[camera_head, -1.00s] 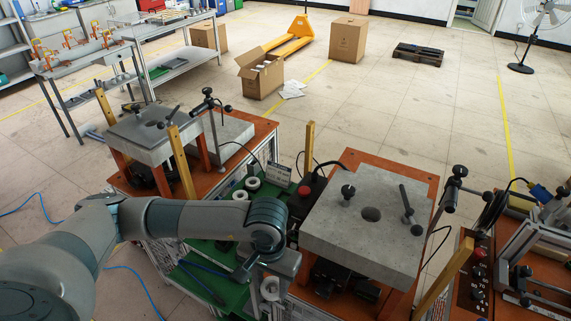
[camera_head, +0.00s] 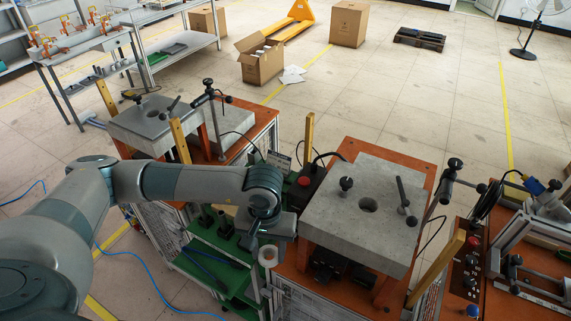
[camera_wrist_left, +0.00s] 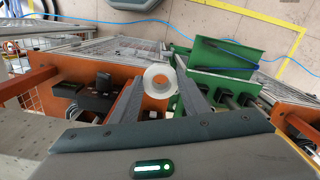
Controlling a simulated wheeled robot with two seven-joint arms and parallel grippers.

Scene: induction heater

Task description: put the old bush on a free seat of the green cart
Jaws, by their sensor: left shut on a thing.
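My left gripper (camera_head: 268,247) is shut on the old bush, a whitish ring (camera_head: 268,256), beside the right workbench. In the left wrist view the bush (camera_wrist_left: 160,78) sits between the two grey fingers of the gripper (camera_wrist_left: 160,90), its hole facing the camera. The green cart (camera_head: 235,279) stands just left of the gripper, below my forearm. It also shows in the left wrist view (camera_wrist_left: 225,55), right of the bush. Dark posts (camera_head: 225,226) stand on it; my arm hides part of its top, so I cannot tell which seats are free. My right gripper is out of view.
A grey slab with a hole (camera_head: 335,210) tops the orange bench on the right. Another slab (camera_head: 150,117) is at the left. A yellow post (camera_head: 180,142) and a red-button box (camera_head: 304,181) rise near my arm. Open floor lies behind.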

